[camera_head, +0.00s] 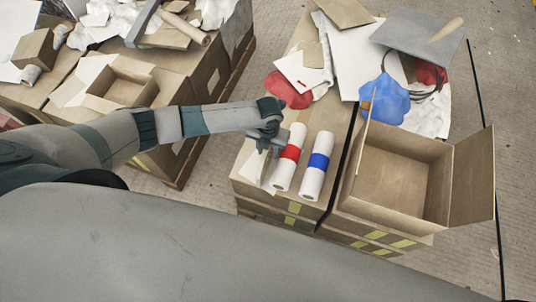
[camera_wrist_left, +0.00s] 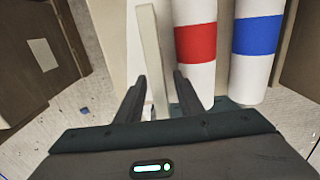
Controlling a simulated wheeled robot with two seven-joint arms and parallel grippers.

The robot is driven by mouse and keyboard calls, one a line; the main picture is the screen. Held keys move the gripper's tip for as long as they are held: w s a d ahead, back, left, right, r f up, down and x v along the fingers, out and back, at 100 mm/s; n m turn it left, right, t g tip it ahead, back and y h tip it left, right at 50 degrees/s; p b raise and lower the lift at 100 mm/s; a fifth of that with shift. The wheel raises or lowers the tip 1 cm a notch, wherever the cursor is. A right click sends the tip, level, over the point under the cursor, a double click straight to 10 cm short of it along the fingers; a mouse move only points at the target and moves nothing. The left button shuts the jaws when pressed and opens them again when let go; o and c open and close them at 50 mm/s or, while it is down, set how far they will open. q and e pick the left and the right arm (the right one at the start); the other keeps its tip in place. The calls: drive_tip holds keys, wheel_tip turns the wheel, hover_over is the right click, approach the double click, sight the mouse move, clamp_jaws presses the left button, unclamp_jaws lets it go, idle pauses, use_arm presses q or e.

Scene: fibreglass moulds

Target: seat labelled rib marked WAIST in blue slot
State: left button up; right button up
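A white roll with a red band (camera_head: 290,156) and a white roll with a blue band (camera_head: 318,163) lie side by side on the cardboard box top; both show in the wrist view, red band (camera_wrist_left: 195,44) and blue band (camera_wrist_left: 257,36). A pale flat piece (camera_head: 259,165) is beside the red-banded roll, partly hidden by my left gripper (camera_head: 264,148). In the wrist view, a cream bar (camera_wrist_left: 152,55) shows between the parted fingertips of my left gripper (camera_wrist_left: 160,78); I cannot tell whether they touch it. I see no readable WAIST mark and no clear blue slot. My right gripper is out of view.
An open empty carton (camera_head: 400,185) stands right of the rolls, with a blue crumpled bag (camera_head: 385,103) behind it. A red cloth (camera_head: 288,90) and white sheets lie behind my gripper. A cluttered stack of boxes (camera_head: 200,75) stands at the left.

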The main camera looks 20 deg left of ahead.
use_arm(q)
clamp_jaws()
drive_tip(key=shift+r, duration=0.1)
wheel_tip(320, 180, up, 10)
drive_tip(key=shift+f+b, duration=0.1)
drive_tip(key=shift+b, duration=0.75)
idle(0.4)
